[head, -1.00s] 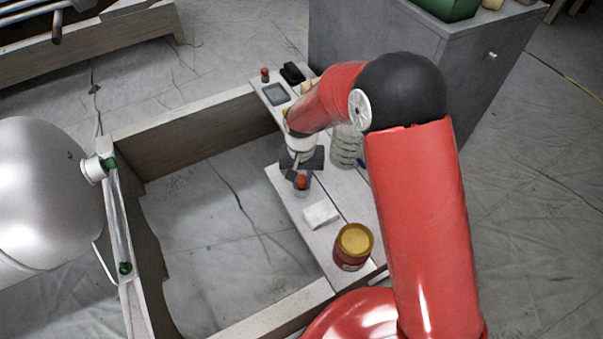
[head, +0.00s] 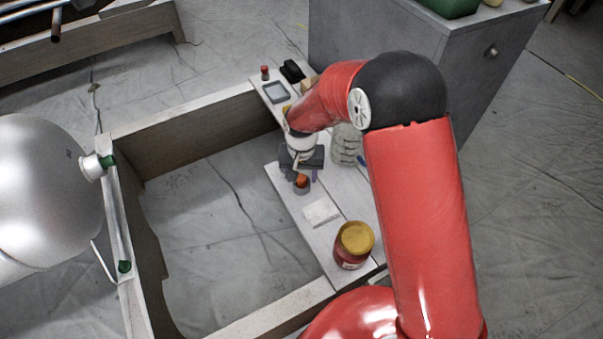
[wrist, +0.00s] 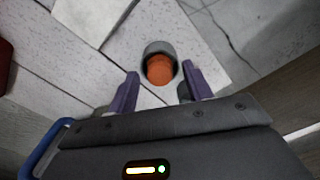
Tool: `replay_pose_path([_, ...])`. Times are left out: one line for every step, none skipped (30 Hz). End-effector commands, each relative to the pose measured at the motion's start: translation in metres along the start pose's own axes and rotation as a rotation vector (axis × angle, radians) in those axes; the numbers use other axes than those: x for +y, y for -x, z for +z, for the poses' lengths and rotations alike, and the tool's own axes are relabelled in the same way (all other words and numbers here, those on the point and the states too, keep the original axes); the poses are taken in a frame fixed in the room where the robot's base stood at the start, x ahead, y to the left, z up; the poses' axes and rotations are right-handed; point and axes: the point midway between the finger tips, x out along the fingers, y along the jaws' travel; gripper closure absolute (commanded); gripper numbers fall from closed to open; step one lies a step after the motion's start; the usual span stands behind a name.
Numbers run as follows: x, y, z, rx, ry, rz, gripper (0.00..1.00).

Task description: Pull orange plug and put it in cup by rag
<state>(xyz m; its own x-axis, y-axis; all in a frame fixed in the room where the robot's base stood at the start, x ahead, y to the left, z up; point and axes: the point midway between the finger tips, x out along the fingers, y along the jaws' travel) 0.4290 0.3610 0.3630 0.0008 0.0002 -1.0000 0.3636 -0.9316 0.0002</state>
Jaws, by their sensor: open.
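The orange plug (head: 301,179) sits in a small grey cup (head: 304,189) on the pale board, beside a white folded piece that looks like the rag (head: 320,212). In the wrist view the plug (wrist: 160,69) shows inside the rim of the cup (wrist: 157,46), and the rag (wrist: 92,16) lies at the upper left. My gripper (wrist: 159,72) is open, its two purple fingers apart on either side of the plug and holding nothing. In the head view my gripper (head: 303,174) is just behind the cup; its far finger is partly hidden.
A red jar with a yellow lid (head: 354,240) stands near the front of the board. A clear ribbed container (head: 346,145) is right of my gripper. A grey tray (head: 275,93) and small items lie at the back. A wooden frame (head: 200,125) surrounds open floor at left.

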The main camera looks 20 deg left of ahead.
Motion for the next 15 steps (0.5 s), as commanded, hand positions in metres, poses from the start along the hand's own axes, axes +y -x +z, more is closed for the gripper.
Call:
replay_pose_path([0.0, 0.001, 0.0, 0.0, 0.0, 0.0, 0.5])
replay_pose_path([0.0, 0.002, 0.0, 0.001, 0.0, 0.0, 0.5])
replay_pose_path([0.0, 0.005, 0.0, 0.001, 0.0, 0.0, 0.5])
replay_pose_path([0.0, 0.008, -0.001, 0.002, 0.0, -0.001, 0.5])
replay_pose_path([0.0, 0.012, -0.001, 0.002, 0.0, -0.001, 0.5])
replay_pose_path([0.0, 0.018, -0.001, 0.003, 0.0, -0.002, 0.5])
replay_pose_path([0.0, 0.023, -0.001, 0.004, 0.0, -0.002, 0.5])
replay_pose_path([0.0, 0.029, -0.001, 0.004, 0.0, -0.002, 0.5])
replay_pose_path([-0.001, 0.036, -0.001, 0.004, 0.0, -0.002, 0.5])
replay_pose_path([-0.001, 0.041, -0.001, 0.003, 0.0, -0.002, 0.5])
replay_pose_path([-0.001, 0.047, -0.001, 0.004, 0.0, -0.002, 0.5])
replay_pose_path([-0.001, 0.053, -0.001, 0.003, 0.001, -0.002, 0.5])
replay_pose_path([0.0, 0.057, 0.0, 0.002, 0.001, -0.001, 0.5])
replay_pose_path([0.0, 0.062, -0.001, 0.002, 0.001, -0.001, 0.5])
replay_pose_path([0.0, 0.067, -0.001, 0.003, 0.001, -0.001, 0.5])
